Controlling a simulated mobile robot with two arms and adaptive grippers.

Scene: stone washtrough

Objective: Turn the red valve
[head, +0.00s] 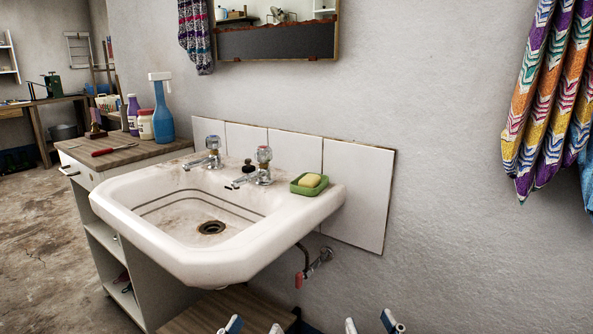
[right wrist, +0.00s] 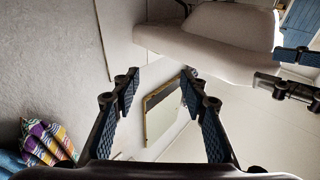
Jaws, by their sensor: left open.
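The red valve (head: 299,281) is a small red handle hanging from a metal tap and pipe on the wall, below the right side of the sink (head: 235,262). My left gripper (head: 254,326) is at the bottom edge of the head view, fingers apart, below and left of the valve. My right gripper (head: 372,324) is at the bottom edge too, below and right of the valve. The right wrist view shows the right gripper (right wrist: 159,76) open and empty. The left gripper's fingers (right wrist: 298,73) show at that view's right edge. I cannot make out the valve there.
The sink overhangs the valve. It carries taps (head: 264,166) and a green soap dish (head: 309,184). A wooden board (head: 225,308) lies low under the sink. A cabinet (head: 105,228) stands left. Colourful towels (head: 553,95) hang at right. The wall right of the valve is bare.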

